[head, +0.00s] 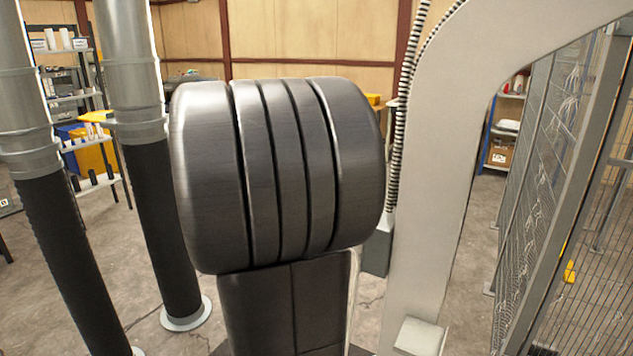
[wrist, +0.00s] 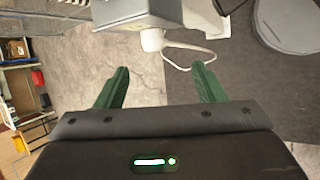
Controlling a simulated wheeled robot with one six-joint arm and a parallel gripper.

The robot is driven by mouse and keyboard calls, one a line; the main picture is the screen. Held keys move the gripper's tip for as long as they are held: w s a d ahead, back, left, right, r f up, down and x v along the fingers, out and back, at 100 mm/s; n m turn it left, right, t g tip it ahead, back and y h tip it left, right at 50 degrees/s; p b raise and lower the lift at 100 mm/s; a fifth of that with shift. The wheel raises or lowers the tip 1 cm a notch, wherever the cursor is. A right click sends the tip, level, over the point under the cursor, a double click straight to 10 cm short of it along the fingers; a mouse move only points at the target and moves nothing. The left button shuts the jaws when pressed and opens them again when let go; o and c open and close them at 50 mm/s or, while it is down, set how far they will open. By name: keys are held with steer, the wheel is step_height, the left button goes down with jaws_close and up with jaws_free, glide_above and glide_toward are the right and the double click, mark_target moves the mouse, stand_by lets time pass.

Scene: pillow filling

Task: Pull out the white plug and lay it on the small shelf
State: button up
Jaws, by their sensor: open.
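The white plug (wrist: 152,40) sits against the underside of a light grey housing (wrist: 120,14) at the top of the wrist view. A thin white cord (wrist: 190,46) loops to the right beside it. My gripper (wrist: 158,80) is open and empty. Its two green fingers point toward the plug, which shows between and beyond their tips, apart from both. In the head view, a small pale ledge (head: 421,336) juts from the foot of a light grey column; I cannot tell whether it is the small shelf.
The light grey column (head: 440,150) curves up at right, next to a wire-mesh fence (head: 545,190). Two thick pipes (head: 130,75) stand at left. Storage shelves stand behind. A round grey base (wrist: 290,25) lies at upper right in the wrist view.

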steer(key=x, duration=0.8)
steer(key=w+x, duration=0.1)
steer(key=x, duration=0.4)
steer(key=shift+d+r+p, duration=0.15)
steer(key=shift+r+p, duration=0.05)
steer(key=shift+p, duration=0.1)
steer(key=c, duration=1.1)
steer(key=shift+w, duration=0.15)
steer(key=shift+w+a+p, duration=0.2)
steer(key=shift+w+a, duration=0.25)
steer(key=shift+a, duration=0.25)
steer(key=shift+w+a+p, duration=0.15)
steer(key=shift+w+a, duration=0.3)
steer(key=shift+a, duration=0.25)
steer(key=shift+w+a+p, duration=0.2)
steer(key=shift+w+a, duration=0.25)
steer(key=shift+a, duration=0.3)
